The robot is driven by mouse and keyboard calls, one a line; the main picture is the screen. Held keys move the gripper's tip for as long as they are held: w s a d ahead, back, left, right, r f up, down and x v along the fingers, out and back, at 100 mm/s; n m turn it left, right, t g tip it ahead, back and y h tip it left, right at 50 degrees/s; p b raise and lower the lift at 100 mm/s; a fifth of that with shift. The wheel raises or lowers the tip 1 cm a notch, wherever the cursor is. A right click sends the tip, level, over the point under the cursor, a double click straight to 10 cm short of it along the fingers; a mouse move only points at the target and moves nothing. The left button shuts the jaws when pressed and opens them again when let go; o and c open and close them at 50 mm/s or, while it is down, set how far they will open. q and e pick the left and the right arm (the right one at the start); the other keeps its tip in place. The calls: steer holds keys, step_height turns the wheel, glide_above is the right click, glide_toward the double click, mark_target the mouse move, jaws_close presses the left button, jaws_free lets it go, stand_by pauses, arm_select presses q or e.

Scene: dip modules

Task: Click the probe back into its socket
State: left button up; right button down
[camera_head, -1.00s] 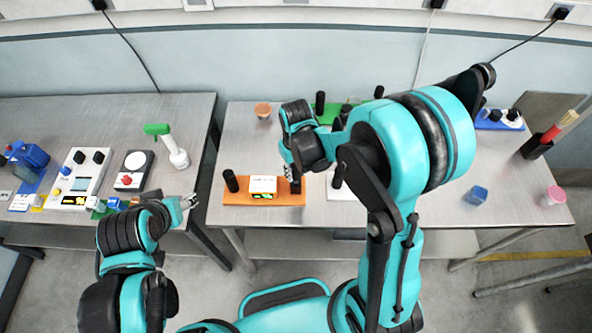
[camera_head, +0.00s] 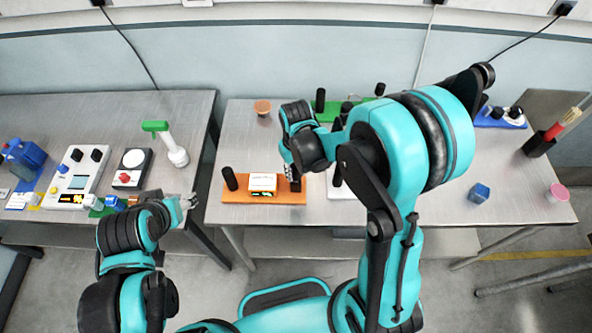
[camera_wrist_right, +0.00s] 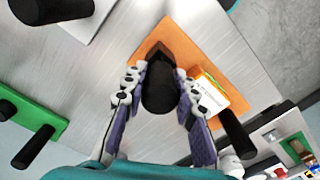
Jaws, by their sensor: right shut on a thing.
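In the right wrist view, my right gripper (camera_wrist_right: 160,95) is shut on a thick black cylinder (camera_wrist_right: 160,88), likely the probe, over the orange base (camera_wrist_right: 180,42). The cylinder hides its own lower end, so I cannot tell how it is seated. My left gripper (camera_head: 187,203) is by the left table's front right corner; its jaws are too small to read.
Green (camera_wrist_right: 38,119) and white (camera_wrist_right: 82,26) bases with black posts stand close by. A blue block (camera_head: 479,193) and pink-lidded cup (camera_head: 557,193) lie at right. A meter (camera_head: 75,178) and a green-topped bottle (camera_head: 170,146) are on the left table.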

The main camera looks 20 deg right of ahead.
steer(key=shift+f+b, duration=0.8)
steer(key=shift+f, duration=0.15)
stand_by(0.4)
steer(key=c, duration=0.6)
jaws_free()
steer(key=shift+o, duration=0.2)
steer(key=shift+r, duration=0.1)
steer(key=shift+r+p, duration=3.3)
steer(key=shift+r, duration=1.2)
steer(key=s+d+f+m+t+b, duration=0.1)
steer(key=s+d+t+b, duration=0.1)
steer(key=s+b, duration=0.3)
steer(key=s+d+f+m+t+b, duration=0.1)
steer(key=s+t+b, duration=0.4)
steer(key=b, duration=0.7)
steer(key=shift+d+f+m, duration=0.4)
steer(key=shift+d+f, duration=0.3)
steer(key=shift+d, duration=0.1)
